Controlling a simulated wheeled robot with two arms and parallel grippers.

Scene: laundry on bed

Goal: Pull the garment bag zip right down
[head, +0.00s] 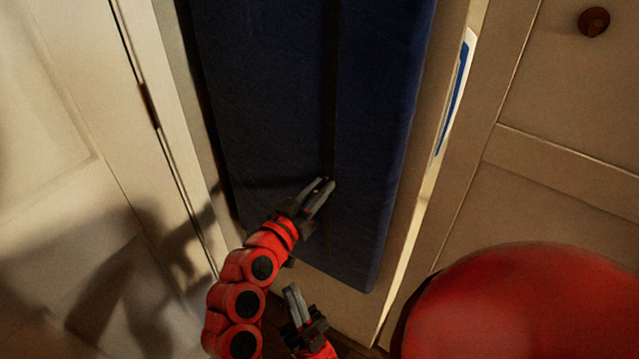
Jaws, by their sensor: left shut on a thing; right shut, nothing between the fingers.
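The dark blue garment bag (378,130) hangs upright in front of me. Its zip (332,90) shows as a dark vertical line down the middle. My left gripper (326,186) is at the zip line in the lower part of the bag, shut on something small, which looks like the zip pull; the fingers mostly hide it. My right gripper (292,290) is lower, below the bag's bottom edge in the picture, shut and empty. It is apart from the bag.
A pale panelled door (60,130) stands at the left and another with a round dark knob (594,21) at the right. A blue and white item (455,85) shows in the narrow gap right of the bag. Wooden floor shows at the bottom.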

